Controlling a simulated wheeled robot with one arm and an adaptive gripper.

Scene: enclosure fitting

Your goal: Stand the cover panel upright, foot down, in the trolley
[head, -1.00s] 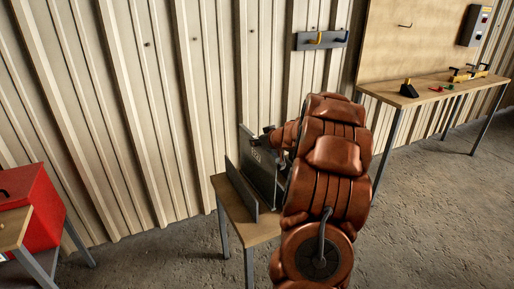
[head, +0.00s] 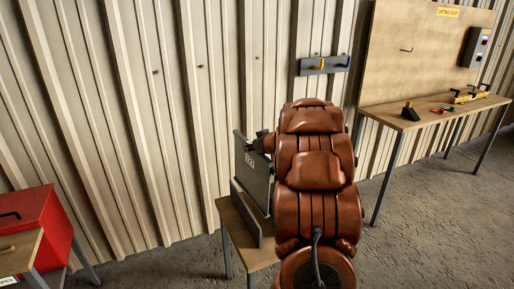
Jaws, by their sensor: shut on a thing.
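A grey cover panel (head: 257,180) with a white label stands roughly upright over the small wooden table in the head view. My gripper (head: 262,143) is at its upper edge and shut on it; the fingertips are small and partly hidden. My brown arm covers the panel's right side. The panel's lower edge is hidden behind a low grey upright plate (head: 243,213), so I cannot tell whether it touches the table. I cannot make out a trolley in this view.
The small wooden table (head: 233,228) stands by the corrugated wall. A red box (head: 45,225) is at the lower left. A workbench (head: 430,108) with a black block (head: 409,111) and small tools is at the right. A hook rail (head: 312,66) hangs on the wall. Floor between is clear.

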